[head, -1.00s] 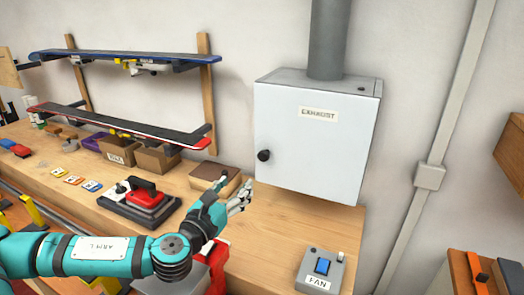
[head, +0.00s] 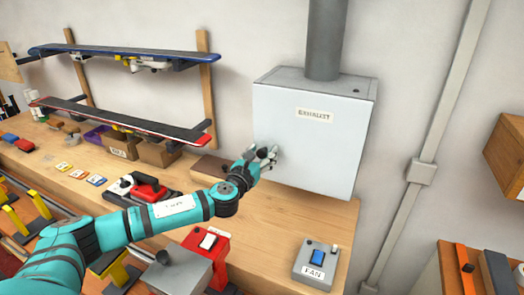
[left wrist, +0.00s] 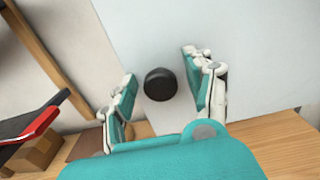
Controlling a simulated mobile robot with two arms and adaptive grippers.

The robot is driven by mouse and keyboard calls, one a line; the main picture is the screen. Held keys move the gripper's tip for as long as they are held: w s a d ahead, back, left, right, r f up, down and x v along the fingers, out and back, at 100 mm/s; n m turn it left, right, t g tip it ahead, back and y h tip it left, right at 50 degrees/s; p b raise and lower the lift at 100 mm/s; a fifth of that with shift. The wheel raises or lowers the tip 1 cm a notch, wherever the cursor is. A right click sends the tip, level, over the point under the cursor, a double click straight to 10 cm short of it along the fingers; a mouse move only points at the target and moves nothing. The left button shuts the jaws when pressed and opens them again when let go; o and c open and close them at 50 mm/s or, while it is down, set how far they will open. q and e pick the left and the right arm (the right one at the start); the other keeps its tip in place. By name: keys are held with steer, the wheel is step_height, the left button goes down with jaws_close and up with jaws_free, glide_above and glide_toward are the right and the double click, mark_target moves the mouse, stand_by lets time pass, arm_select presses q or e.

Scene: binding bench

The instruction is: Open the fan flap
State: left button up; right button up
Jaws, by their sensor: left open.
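The fan flap is the pale front door of the exhaust box (head: 320,140), labelled EXHAUST, on the wall above the bench. It looks closed. Its black round knob (left wrist: 160,84) shows between my open left fingers in the left wrist view. In the head view my left gripper (head: 262,157) is at the door's left edge and mostly covers the knob. The fingers stand on both sides of the knob with gaps and hold nothing. My right gripper is not in view.
A grey FAN switch box (head: 334,251) with a blue button stands on the bench (head: 275,215) below the door. A red switch box (head: 218,232) is left of it. Two snowboards (head: 120,120) hang on wall racks at left. A grey conduit (head: 445,90) runs down the wall at right.

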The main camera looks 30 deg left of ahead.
arm_select(q)
steer(key=shift+w, duration=0.1)
jaws_close()
stand_by(0.3)
